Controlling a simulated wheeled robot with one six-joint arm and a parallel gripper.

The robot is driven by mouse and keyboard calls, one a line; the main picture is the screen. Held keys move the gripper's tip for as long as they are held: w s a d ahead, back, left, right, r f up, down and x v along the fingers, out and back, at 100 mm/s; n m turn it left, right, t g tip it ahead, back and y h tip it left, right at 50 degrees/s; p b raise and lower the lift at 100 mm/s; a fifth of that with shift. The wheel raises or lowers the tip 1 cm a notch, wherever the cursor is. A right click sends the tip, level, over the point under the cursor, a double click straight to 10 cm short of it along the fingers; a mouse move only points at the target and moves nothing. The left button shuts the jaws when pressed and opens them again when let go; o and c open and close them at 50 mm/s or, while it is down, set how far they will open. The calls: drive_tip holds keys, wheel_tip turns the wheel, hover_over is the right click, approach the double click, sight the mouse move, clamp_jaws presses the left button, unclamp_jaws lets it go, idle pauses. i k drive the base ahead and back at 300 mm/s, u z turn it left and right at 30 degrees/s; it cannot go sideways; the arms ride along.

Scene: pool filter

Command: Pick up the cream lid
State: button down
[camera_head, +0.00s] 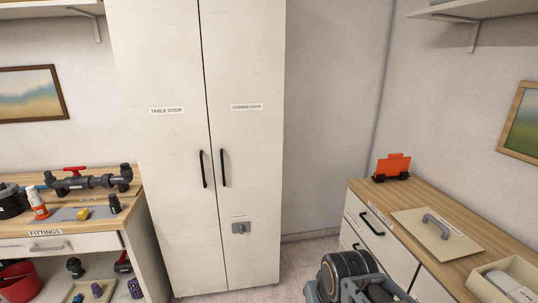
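The cream lid (437,236) is a flat, square, cream plate with a grey arched handle (437,226) on top. It lies flat on the wooden top of the drawer unit at the right. A dark, rounded mechanical part at the bottom centre right looks like part of my own arm; no gripper fingertips can be made out. Nothing is seen touching the lid.
An orange item (393,167) stands behind the lid on the wooden counter (367,188). A cream tray (482,287) sits at the front right. A tall cabinet (243,150) stands at centre. A left bench (90,215) holds pipe fittings. Some floor shows between.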

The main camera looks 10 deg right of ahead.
sight(439, 237)
drive_tip(key=z, duration=0.8)
drive_tip(key=k, duration=0.4)
drive_tip(key=z, duration=0.55)
drive_tip(key=i, duration=0.5)
drive_tip(key=z, duration=0.05)
